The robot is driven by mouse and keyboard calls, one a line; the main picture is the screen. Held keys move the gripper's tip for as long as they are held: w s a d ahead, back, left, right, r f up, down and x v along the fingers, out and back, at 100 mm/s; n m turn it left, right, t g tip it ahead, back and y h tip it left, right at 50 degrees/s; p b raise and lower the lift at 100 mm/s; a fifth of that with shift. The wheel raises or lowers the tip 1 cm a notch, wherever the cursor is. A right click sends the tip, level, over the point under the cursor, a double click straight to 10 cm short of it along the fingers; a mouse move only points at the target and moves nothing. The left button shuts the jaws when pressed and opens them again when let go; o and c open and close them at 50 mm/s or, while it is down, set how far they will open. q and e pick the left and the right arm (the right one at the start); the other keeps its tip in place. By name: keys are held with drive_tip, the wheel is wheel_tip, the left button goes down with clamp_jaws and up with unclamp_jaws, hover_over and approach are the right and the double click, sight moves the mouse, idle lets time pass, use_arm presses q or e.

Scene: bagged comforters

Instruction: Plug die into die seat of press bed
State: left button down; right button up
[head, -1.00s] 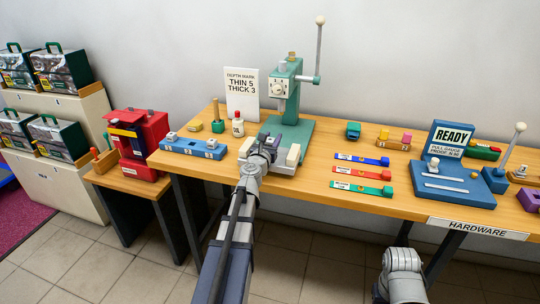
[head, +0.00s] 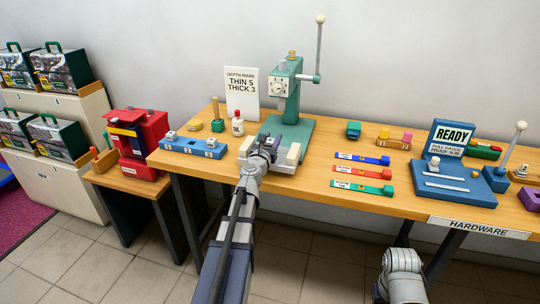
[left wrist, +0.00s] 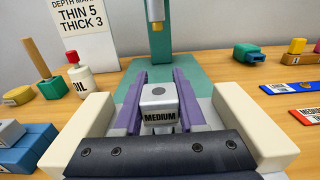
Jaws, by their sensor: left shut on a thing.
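The grey die marked MEDIUM (left wrist: 159,115) has a dark round spot on its top. My left gripper (left wrist: 160,88) is shut on it, with a purple finger on each side. In the head view my left gripper (head: 279,134) is low over the front of the green press bed (head: 308,127), and the die is hard to make out. The press ram (left wrist: 156,14) is raised above and beyond the die. I cannot make out the die seat, nor whether the die touches the bed. Only a link of my right arm shows at the bottom of the head view.
A depth sign (head: 241,94), an oil bottle (head: 238,125) and a blue block (head: 192,147) stand left of the press. Coloured strips (head: 362,173) and a blue READY fixture (head: 452,165) are to the right. The press lever (head: 319,50) stands tall.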

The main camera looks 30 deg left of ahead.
use_arm(q)
drive_tip(key=shift+f, duration=0.2)
drive_tip(key=shift+r, duration=0.15)
idle(0.3)
drive_tip(key=shift+r+p, duration=0.4)
drive_tip(key=shift+f+b, duration=0.55)
idle(1.1)
drive_tip(key=shift+r, duration=0.2)
drive_tip(key=shift+r+p, duration=0.3)
drive_tip(key=shift+p, duration=0.25)
drive_tip(key=shift+f+b, duration=0.4)
drive_tip(key=shift+b, duration=0.05)
idle(1.8)
wheel_tip(320, 180, up, 15)
drive_tip(key=p, duration=1.4)
drive_tip(key=shift+p, duration=0.4)
